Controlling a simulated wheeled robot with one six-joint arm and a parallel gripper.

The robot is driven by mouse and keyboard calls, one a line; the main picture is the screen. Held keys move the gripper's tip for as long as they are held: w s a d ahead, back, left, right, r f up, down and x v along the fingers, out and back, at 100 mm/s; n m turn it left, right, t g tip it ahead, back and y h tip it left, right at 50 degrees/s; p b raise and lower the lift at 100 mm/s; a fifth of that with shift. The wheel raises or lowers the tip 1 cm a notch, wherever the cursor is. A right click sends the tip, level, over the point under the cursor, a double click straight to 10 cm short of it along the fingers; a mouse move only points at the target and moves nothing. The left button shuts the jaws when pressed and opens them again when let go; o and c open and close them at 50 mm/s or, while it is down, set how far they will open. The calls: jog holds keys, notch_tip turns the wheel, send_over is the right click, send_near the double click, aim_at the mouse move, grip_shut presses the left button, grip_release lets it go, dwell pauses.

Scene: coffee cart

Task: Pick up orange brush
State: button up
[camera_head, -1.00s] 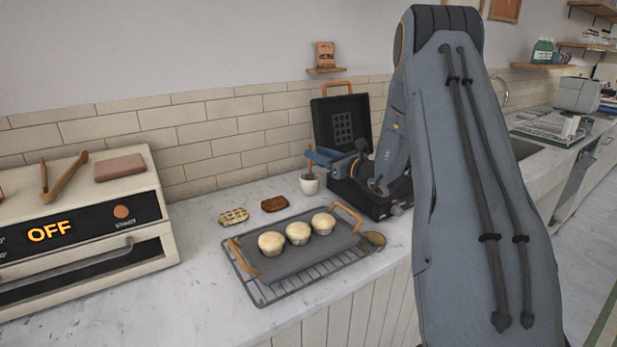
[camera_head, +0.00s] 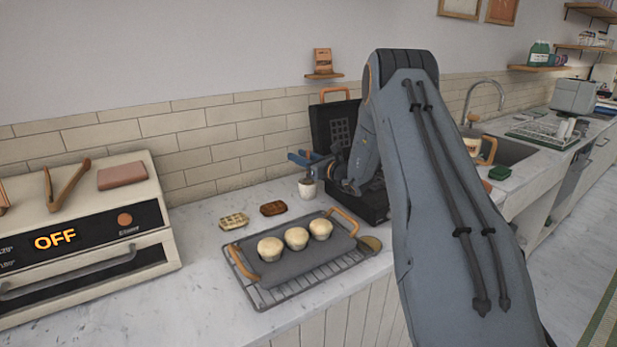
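The orange brush (camera_head: 308,174) stands upright in a small white pot (camera_head: 307,188) on the counter, left of the black open appliance. Only a small part of it shows, because my gripper is across it. My gripper (camera_head: 300,158) has blue fingers, points left and is at the height of the brush's upper part, just above the pot. It is small and seen from the side, so I cannot tell whether its fingers touch the brush or are closed on it.
A rack with a grey tray (camera_head: 273,291) and several muffins is in front of the pot. Two waffle-like pieces (camera_head: 233,221) lie left of it. The black open grill (camera_head: 326,123) stands right behind my gripper. An oven (camera_head: 100,270) with tongs on top is at left.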

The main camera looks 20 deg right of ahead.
grip_shut()
jog(key=shift+r, duration=0.1)
